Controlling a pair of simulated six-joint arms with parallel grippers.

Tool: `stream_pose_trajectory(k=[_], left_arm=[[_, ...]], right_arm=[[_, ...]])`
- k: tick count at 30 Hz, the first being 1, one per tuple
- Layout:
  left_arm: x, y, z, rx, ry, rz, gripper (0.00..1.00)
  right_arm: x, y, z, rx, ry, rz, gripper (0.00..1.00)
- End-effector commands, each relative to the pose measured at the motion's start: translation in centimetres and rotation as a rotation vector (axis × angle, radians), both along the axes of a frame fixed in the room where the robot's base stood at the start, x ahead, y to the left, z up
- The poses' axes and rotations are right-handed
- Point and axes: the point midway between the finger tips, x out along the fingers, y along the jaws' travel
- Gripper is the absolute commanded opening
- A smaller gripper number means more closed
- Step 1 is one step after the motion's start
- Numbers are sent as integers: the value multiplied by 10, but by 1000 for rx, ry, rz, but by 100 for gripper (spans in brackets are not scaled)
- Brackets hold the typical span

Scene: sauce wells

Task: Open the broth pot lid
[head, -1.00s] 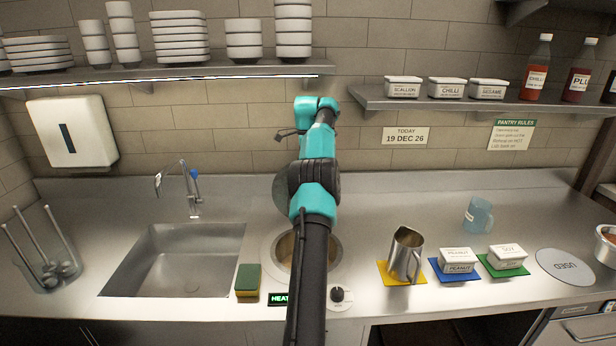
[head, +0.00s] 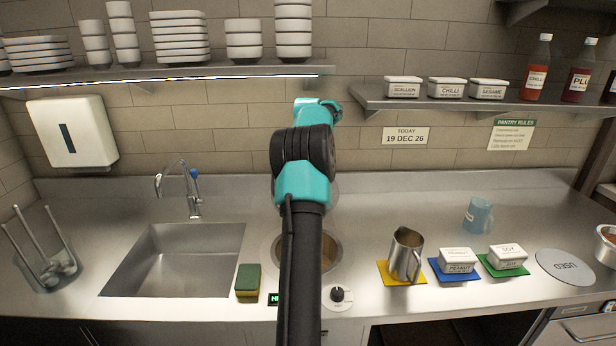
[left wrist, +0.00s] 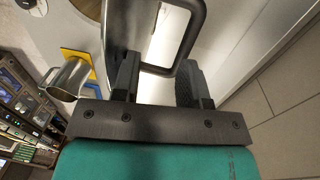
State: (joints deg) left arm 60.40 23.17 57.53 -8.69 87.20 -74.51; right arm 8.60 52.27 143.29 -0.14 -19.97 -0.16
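The broth pot (head: 330,252) is sunk in the counter behind my left arm, and brown broth shows in its opening. The lid (head: 331,190) is a grey disc standing up behind the pot, mostly hidden by the arm. In the left wrist view the lid shows nearly edge-on, with its dark looped handle (left wrist: 193,38) in front of my left gripper (left wrist: 158,82). The two fingers are apart, with the handle's bar at the gap between them. I cannot tell whether they touch it. My left gripper is hidden in the head view. My right gripper is not seen.
A heat knob (head: 338,294) sits at the pot's front right. A sponge (head: 248,280) and sink (head: 180,262) lie left. A metal pitcher (head: 405,255) on a yellow mat and labelled tubs (head: 457,260) stand right. Shelves (head: 170,76) overhang the back.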

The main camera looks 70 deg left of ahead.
Motion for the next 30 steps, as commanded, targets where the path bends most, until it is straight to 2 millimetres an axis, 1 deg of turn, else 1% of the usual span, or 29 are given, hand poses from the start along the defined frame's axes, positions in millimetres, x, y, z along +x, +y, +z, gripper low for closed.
stream_pose_trajectory(k=[21,25,30], left_arm=[[-22,-81,8,-1,0,-1,40],[-24,-89,9,0,-1,0,40],[-25,-91,8,1,-1,0,40]], right_arm=[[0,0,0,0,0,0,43],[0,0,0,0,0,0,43],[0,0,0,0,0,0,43]])
